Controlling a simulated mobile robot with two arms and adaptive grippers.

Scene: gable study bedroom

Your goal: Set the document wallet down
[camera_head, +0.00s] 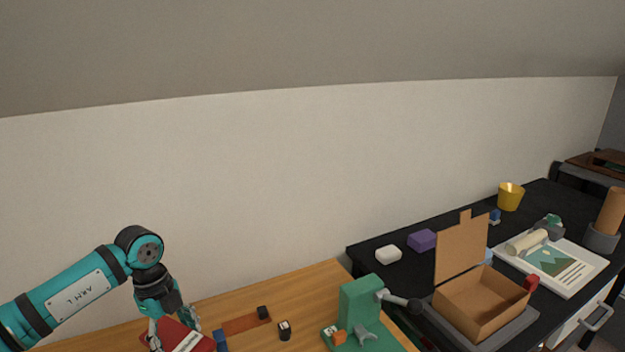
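A red flat item with a pale label, which looks like the document wallet (183,341), is at the bottom edge of the head view, over the wooden desk and partly cut off. My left gripper (172,326) points down at it, with one finger at its left edge and one by its upper right. The fingers look spread apart, but I cannot tell whether they grip the wallet or whether it rests on the desk. My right gripper is not in view.
The wooden desk (300,287) holds a reddish-brown strip (240,325), small dark blocks (284,330), a blue block (221,341) and a green stand (360,305).

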